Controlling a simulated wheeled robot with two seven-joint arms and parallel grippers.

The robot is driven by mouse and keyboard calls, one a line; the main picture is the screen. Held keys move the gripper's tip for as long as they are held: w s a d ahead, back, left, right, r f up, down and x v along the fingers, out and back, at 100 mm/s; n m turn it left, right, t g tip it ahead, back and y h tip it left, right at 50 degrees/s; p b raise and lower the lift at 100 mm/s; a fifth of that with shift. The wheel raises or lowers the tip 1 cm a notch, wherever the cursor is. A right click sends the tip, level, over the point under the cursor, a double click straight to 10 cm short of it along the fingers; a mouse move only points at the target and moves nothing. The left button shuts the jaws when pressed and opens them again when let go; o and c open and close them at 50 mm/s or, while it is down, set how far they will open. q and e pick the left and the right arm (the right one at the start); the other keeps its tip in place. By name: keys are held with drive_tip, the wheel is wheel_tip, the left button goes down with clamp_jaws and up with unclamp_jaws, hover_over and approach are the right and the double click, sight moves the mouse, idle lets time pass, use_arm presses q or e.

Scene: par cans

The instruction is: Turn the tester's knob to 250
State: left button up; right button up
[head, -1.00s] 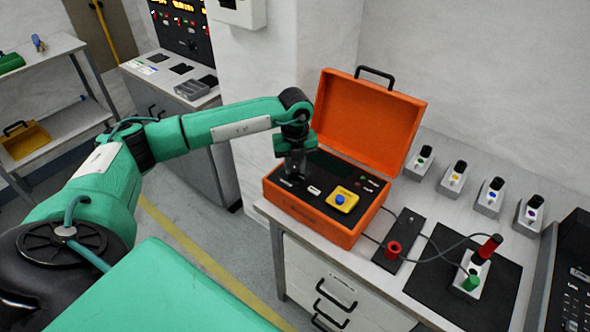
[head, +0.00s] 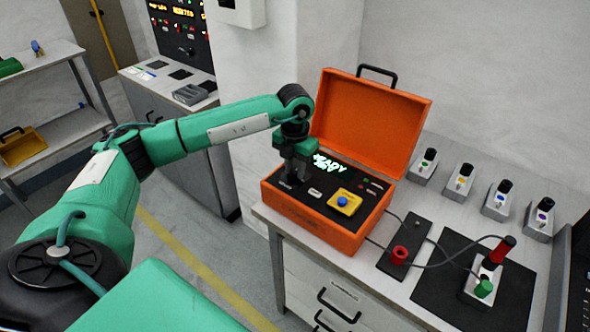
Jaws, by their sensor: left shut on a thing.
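The tester is an open orange case (head: 315,229) on the bench, with its lid raised at the back. Its dark panel holds a yellow block with a blue button (head: 343,201). A display (head: 330,166) on the panel is lit with green text that seems to read "READY", partly covered by my gripper. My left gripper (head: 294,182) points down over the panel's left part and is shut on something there. The knob is hidden behind the gripper, and its setting cannot be read. My right gripper is not in view.
A red socket on a black strip (head: 403,250) and a grey holder with red and green probes (head: 484,277) on a black mat (head: 440,285) stand right of the case, with cables between. A shelf stands at far left.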

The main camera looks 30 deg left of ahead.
sight(295, 171)
use_arm(q)
drive_tip(key=shift+r+m, duration=0.1)
drive_tip(key=shift+m, duration=0.2)
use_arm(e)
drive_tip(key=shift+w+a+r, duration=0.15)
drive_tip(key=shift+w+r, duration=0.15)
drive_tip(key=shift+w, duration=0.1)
use_arm(q)
drive_tip(key=o, duration=1)
drive_tip(key=shift+r, duration=0.25)
wheel_tip(295, 171, up, 13)
drive_tip(key=b, duration=0.1)
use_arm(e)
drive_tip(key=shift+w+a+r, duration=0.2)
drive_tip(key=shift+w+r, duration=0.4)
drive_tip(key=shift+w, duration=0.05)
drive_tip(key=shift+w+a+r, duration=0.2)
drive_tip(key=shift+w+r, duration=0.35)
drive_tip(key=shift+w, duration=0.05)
use_arm(q)
drive_tip(key=shift+r, duration=0.1)
